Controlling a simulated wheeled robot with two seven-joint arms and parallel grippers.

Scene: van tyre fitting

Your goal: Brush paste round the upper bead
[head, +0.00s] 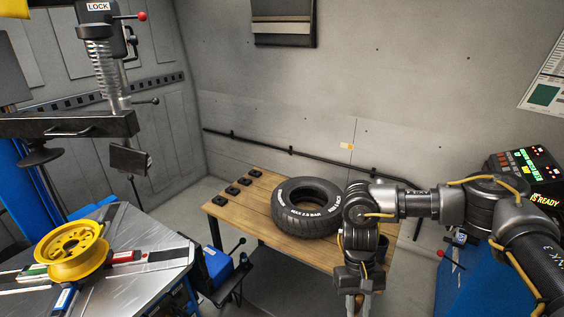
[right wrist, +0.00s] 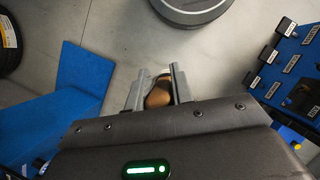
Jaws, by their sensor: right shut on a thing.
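A black tyre (head: 300,222) with white lettering lies flat on the wooden table, its upper bead facing up. The bristles are hidden. My left gripper is out of view.
A yellow rim (head: 72,250) sits on the tyre changer's turntable at the left, under its black head arm (head: 70,124). Several small black blocks lie along the wooden table's (head: 237,222) left edge. A blue cabinet with a lit display (head: 535,195) stands at the right.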

